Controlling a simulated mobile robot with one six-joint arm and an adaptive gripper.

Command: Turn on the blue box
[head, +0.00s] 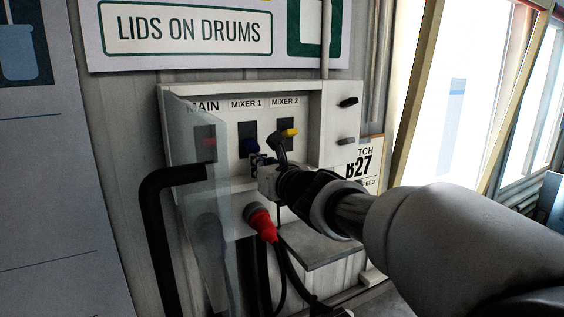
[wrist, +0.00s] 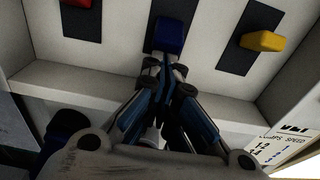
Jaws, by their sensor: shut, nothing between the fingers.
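A white control panel (head: 318,125) hangs on the wall with switches labelled MAIN, MIXER 1 and MIXER 2. The blue switch (head: 250,145) sits under MIXER 1, low on its black plate; it also shows in the wrist view (wrist: 171,35). I see no separate blue box with certainty. My gripper (head: 262,162) is shut and empty. In the wrist view its fingertips (wrist: 167,68) are right below the blue switch; I cannot tell whether they touch it.
A yellow switch (head: 289,132) is right of the blue one, a red switch (head: 209,142) left. A clear cover (head: 200,190) stands swung out at the panel's left. A red plug (head: 262,222) with cables hangs below. A black bent pipe (head: 152,220) is at left.

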